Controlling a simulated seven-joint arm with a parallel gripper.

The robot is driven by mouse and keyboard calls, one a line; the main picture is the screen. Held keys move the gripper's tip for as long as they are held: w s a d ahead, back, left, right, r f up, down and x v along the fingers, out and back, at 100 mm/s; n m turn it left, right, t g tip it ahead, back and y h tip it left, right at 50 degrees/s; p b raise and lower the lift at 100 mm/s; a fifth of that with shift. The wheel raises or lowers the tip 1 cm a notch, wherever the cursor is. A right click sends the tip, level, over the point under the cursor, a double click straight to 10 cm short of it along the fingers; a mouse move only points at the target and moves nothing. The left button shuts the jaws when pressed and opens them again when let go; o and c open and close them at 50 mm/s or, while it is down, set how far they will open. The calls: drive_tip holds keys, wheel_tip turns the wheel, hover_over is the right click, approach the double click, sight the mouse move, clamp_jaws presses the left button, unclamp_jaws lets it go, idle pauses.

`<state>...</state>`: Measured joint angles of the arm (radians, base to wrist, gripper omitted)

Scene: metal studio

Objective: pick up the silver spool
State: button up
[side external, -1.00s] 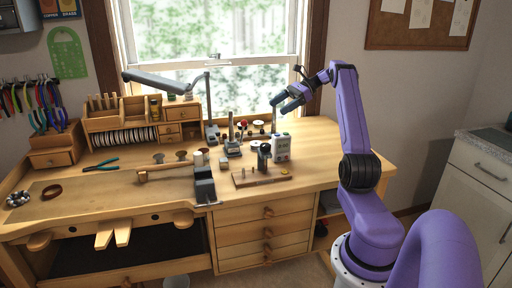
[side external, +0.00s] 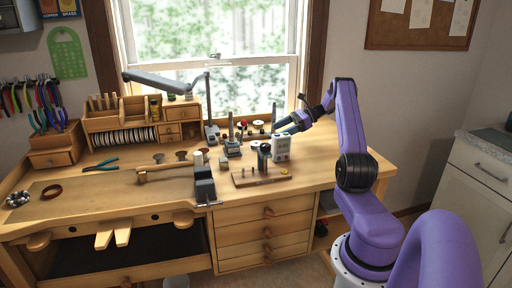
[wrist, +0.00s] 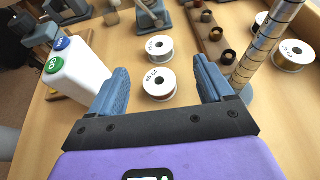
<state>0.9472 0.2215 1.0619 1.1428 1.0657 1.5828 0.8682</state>
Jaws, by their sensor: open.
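Several wire spools with pale, labelled round faces lie on the bench in the wrist view. A near spool (wrist: 159,84) lies just ahead of the space between my fingers, and a second spool (wrist: 159,47) lies right behind it. Two more spools lie to the right, one near the ringed metal post (wrist: 293,55) and one farther back (wrist: 262,20). The labels are too small to read surely, so I cannot tell which is the silver one. My gripper (wrist: 160,68) is open and empty; in the side view it (side external: 280,128) hangs above the bench behind the white box.
A white box with green and blue buttons (wrist: 76,75) stands close to my left finger. A tall ringed metal post (wrist: 262,45) stands close to my right finger. A wooden strip with small dark-topped pieces (wrist: 208,35) lies behind. A wooden block with a dark tool (side external: 262,178) stands in front.

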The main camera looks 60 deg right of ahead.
sight(260, 143)
drive_tip(key=x, duration=0.5)
drive_tip(key=shift+w+a+f, duration=0.1)
drive_tip(key=shift+a, duration=0.05)
drive_tip(key=shift+f+x, duration=0.2)
drive_tip(key=shift+x, duration=1.15)
drive_tip(key=shift+f+x, duration=0.25)
drive_tip(key=shift+x, duration=1.05)
drive_tip(key=shift+s, duration=0.2)
drive_tip(key=c, duration=1.1)
